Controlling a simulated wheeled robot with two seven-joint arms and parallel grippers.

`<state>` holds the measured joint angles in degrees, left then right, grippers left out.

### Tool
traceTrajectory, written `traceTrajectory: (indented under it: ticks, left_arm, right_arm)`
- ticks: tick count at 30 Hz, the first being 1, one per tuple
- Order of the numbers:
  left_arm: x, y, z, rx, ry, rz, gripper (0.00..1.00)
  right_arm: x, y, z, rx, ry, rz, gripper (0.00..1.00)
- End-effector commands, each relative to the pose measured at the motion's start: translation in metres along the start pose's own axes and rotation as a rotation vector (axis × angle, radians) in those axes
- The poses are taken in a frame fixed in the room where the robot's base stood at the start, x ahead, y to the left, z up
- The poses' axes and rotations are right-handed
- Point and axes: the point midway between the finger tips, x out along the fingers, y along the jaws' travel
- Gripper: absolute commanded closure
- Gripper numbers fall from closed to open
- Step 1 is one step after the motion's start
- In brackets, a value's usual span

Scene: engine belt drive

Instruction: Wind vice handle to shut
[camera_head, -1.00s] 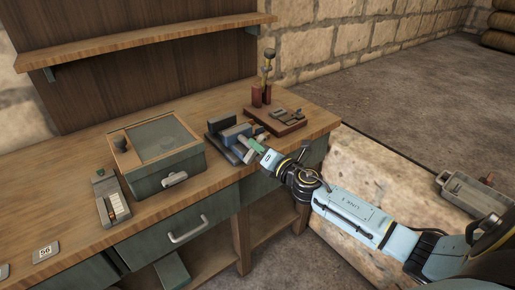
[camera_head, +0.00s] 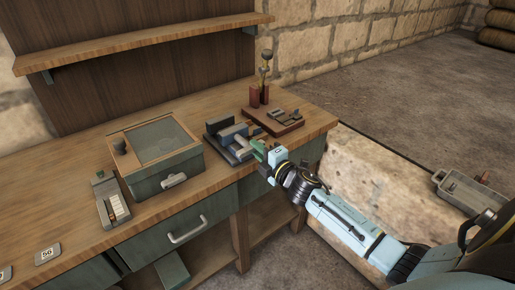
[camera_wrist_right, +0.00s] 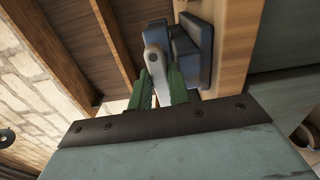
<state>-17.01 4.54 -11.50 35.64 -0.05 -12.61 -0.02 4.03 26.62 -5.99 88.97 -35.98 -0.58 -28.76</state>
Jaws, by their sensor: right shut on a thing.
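The vice (camera_head: 232,135), with blue and dark grey blocks, sits at the bench's front edge, right of the green box. It also shows in the right wrist view (camera_wrist_right: 197,50), at the top. Its light grey handle (camera_wrist_right: 155,58) stands out from its face there. My right gripper (camera_head: 259,150) is at the vice's front right. In the right wrist view its green fingers (camera_wrist_right: 157,85) are closed around the lower part of the handle. The handle is hard to make out in the head view. My left gripper is in no view.
A green box with a glass lid (camera_head: 155,145) stands left of the vice. A grey device (camera_head: 110,200) is farther left. A stone block (camera_head: 360,190) is beside the bench.

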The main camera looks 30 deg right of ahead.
Motion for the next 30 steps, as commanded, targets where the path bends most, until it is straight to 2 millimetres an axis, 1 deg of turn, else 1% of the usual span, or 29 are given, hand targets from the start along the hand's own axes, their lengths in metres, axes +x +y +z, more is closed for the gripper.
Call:
traceTrajectory:
  ticks: [1,10,18,19,24,30]
  left_arm:
    - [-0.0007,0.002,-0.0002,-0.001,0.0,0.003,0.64]
    - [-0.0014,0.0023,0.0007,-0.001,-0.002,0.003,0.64]
    - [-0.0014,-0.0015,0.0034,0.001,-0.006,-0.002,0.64]
    - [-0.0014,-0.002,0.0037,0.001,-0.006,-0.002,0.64]
    - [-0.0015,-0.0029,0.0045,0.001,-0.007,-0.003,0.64]
    - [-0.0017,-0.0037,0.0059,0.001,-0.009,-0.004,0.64]
  right_arm:
    - [-0.0025,-0.0064,-0.0059,0.02,0.011,-0.01,1.0]
    - [-0.0025,-0.007,-0.0059,0.051,0.011,-0.01,1.0]
    - [-0.0025,-0.0069,-0.0059,0.051,0.011,-0.009,1.0]
    - [-0.0025,-0.0069,-0.0059,0.051,0.011,-0.009,0.8]
    - [-0.0019,-0.0055,-0.0045,0.048,0.008,-0.007,0.6]
    - [-0.0012,-0.0035,-0.0025,0.045,0.005,-0.005,0.6]
